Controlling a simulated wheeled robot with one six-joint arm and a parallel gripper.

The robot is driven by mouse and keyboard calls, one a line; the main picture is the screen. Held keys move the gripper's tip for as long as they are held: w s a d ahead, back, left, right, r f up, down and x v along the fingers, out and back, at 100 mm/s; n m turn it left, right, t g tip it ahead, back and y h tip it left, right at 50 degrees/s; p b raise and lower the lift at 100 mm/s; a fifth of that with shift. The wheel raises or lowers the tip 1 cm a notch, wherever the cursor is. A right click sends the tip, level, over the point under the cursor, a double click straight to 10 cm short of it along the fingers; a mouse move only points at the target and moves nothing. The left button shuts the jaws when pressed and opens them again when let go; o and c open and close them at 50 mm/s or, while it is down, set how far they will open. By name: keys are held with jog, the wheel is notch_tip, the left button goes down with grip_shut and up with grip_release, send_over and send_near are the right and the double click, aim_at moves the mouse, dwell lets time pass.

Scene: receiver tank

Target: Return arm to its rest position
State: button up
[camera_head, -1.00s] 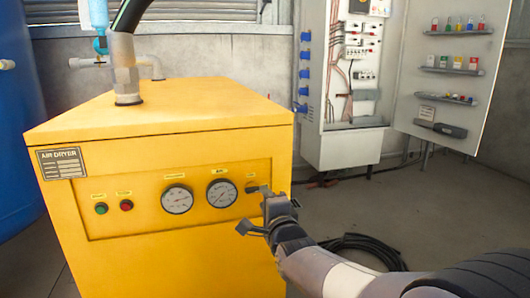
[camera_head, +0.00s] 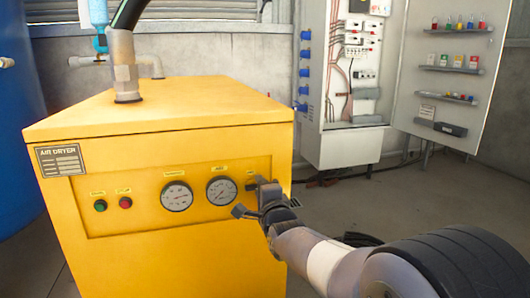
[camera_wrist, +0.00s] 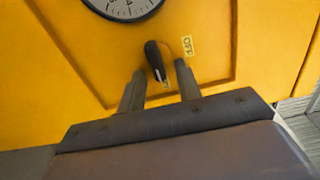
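My gripper (camera_head: 252,196) is in front of the right end of the yellow air dryer's (camera_head: 170,240) control panel. In the wrist view my gripper (camera_wrist: 160,72) has its two fingers apart. A black switch knob (camera_wrist: 153,55) shows between the fingertips, beside a yellow OFF label (camera_wrist: 187,46). No contact with the knob can be made out. In the head view the fingers partly hide the switch. My forearm reaches in from the lower right.
Two gauges (camera_head: 177,196) and green and red buttons (camera_head: 100,205) sit left of the switch. An open electrical cabinet (camera_head: 340,150) stands behind, with its shelved door (camera_head: 455,75). A black coiled hose (camera_head: 360,239) lies on the floor. Floor (camera_head: 410,200) to the right looks clear.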

jog(key=n+p, duration=0.5)
jog(key=a+r+n+p, duration=0.1)
jog(key=n+p, duration=0.4)
jog(key=r+n+p, duration=0.1)
jog(key=n+p, duration=0.4)
jog(key=p, duration=0.1)
jog(key=shift+s+a+r, duration=0.15)
jog(key=shift+s, duration=0.2)
jog(key=shift+a+n+p, duration=0.1)
jog(key=shift+n+p, duration=0.9)
jog(key=shift+p, duration=0.2)
jog(key=shift+s+n+p, duration=0.1)
jog(key=shift+n+p, duration=0.35)
jog(key=shift+n, duration=0.05)
jog(key=shift+a+f, duration=0.1)
jog(key=shift+f, duration=0.1)
